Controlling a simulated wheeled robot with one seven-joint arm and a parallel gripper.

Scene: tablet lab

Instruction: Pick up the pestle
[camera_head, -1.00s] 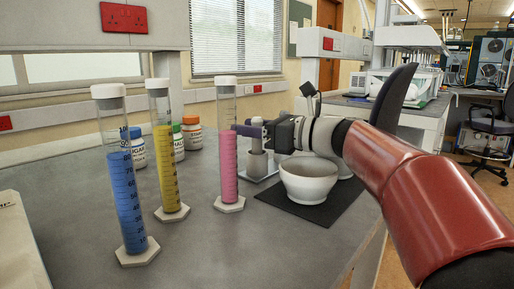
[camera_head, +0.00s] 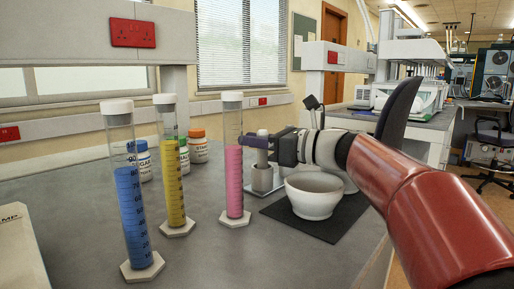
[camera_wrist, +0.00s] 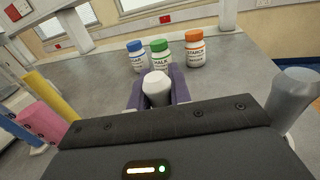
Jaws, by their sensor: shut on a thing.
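The pestle (camera_head: 262,156) is pale and stands upright between the jaws of my gripper (camera_head: 258,141), with its lower end at a small grey holder (camera_head: 262,178). I cannot tell whether that end is still inside the holder. In the wrist view, the purple fingers of my gripper (camera_wrist: 158,92) are shut around the pestle, and its rounded white top (camera_wrist: 156,88) shows between them. The white mortar bowl (camera_head: 313,195) stands to the right of the holder, below my wrist, on a dark mat (camera_head: 310,228).
Three capped cylinders stand left of my gripper: blue (camera_head: 132,205), yellow (camera_head: 174,180) and pink (camera_head: 234,180). Behind them are small bottles, including one with an orange lid (camera_head: 197,134); the wrist view shows three (camera_wrist: 195,52). The bench (camera_head: 215,265) is clear in front.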

